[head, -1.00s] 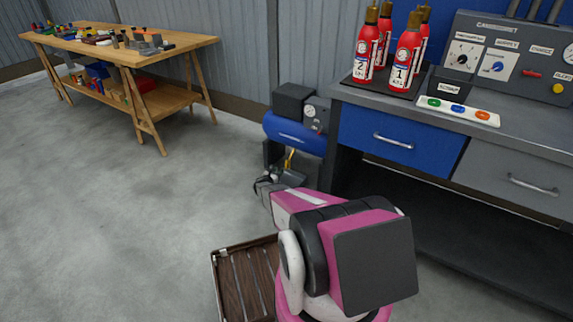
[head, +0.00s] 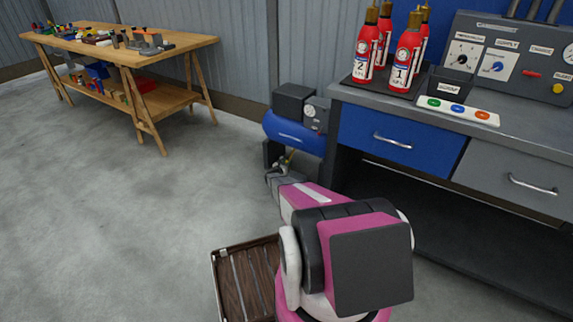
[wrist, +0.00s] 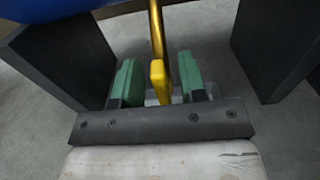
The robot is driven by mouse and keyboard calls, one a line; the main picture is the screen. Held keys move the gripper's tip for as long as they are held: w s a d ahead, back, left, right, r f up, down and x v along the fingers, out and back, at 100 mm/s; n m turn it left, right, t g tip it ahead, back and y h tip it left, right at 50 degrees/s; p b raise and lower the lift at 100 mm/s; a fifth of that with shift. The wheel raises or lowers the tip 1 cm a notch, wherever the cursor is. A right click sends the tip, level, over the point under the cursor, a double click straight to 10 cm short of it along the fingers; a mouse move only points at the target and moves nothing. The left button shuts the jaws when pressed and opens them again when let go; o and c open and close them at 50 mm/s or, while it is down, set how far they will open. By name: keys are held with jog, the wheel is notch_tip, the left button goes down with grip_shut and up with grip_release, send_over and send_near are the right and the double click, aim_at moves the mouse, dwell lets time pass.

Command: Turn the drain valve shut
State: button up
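The drain valve's yellow lever (wrist: 157,82) stands upright between the two green-padded fingers of my gripper (wrist: 159,82) in the wrist view. A gap shows on each side of the lever, so the gripper is open around it and not clamped. A brass-coloured pipe (wrist: 157,30) rises behind the lever to the underside of the blue tank (wrist: 45,8). In the head view the blue tank (head: 294,134) belongs to a compressor beside the workbench, and my gripper (head: 280,168) is low beneath it. The lever is mostly hidden there.
Dark supports stand left (wrist: 55,55) and right (wrist: 275,45) of my gripper under the tank. The workbench (head: 440,125) with red extinguishers (head: 407,58) is to the right. A brown slatted crate (head: 243,280) lies on the floor in front. Floor to the left is clear.

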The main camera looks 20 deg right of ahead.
grip_shut()
jog(key=shift+m, duration=0.3)
jog(key=shift+s+d+f+m, duration=0.15)
jog(key=shift+s+f+m, duration=0.1)
jog(key=shift+m, duration=2.6)
jog(key=shift+s+d+f+m, duration=0.2)
jog(key=shift+f+m, duration=0.1)
jog(key=shift+m, duration=2.6)
jog(key=shift+s+d+f+m, duration=0.15)
jog(key=shift+s+f+m, duration=0.1)
jog(key=shift+m, duration=2.6)
grip_release()
